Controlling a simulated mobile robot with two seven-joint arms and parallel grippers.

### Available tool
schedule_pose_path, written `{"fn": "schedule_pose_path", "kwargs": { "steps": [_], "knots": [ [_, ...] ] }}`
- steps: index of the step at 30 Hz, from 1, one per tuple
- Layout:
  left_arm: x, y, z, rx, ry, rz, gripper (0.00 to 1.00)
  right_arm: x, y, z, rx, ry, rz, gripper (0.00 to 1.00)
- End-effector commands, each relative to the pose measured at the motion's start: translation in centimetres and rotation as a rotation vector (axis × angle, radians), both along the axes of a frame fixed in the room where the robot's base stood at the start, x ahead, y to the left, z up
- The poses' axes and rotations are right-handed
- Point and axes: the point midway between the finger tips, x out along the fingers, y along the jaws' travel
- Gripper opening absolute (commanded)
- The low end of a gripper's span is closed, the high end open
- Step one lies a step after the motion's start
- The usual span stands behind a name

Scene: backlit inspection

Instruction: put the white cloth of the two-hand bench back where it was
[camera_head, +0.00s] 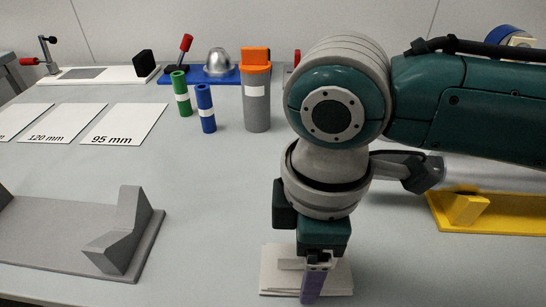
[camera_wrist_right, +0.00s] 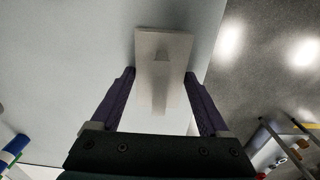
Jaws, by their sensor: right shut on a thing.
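The white cloth (camera_head: 335,281) appears as a flat, pale folded rectangle with a raised ridge in its middle, near the front edge of the table in the head view. It also shows in the right wrist view (camera_wrist_right: 163,42), between the purple fingers. My right gripper (camera_head: 316,272) points down over it and is shut on it; its wrist and fingers hide part of it. The two fingertips (camera_wrist_right: 160,75) lie on either side of the cloth. I cannot tell whether it rests on the table or hangs just above it. My left gripper is not in view.
A grey cradle (camera_head: 50,238) lies at left, a yellow stand (camera_head: 500,215) at right. The table between cradle and right gripper is clear.

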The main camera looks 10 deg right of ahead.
Motion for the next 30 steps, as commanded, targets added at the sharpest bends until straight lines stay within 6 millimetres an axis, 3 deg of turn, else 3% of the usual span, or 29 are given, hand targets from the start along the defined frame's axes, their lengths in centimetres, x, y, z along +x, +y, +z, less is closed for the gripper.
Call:
{"fn": "schedule_pose_path", "kwargs": {
  "steps": [10, 11, 16, 25, 30],
  "knots": [
    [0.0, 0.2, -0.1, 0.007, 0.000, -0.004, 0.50, 0.0, 0.0, -0.3, 0.000, 0.000, -0.001, 0.34],
    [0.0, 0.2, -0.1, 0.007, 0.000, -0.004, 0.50, 0.0, 0.0, -0.3, 0.001, 0.000, -0.001, 0.80],
    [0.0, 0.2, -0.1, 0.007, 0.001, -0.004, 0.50, 0.0, 0.0, -0.3, 0.001, 0.000, -0.001, 0.99],
    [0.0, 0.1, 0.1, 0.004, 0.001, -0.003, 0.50, 0.0, 0.0, 0.1, 0.001, -0.001, 0.000, 1.00],
    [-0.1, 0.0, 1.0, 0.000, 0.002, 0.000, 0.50, 0.1, 0.1, 2.7, 0.004, -0.003, -0.001, 1.00]
  ]
}}
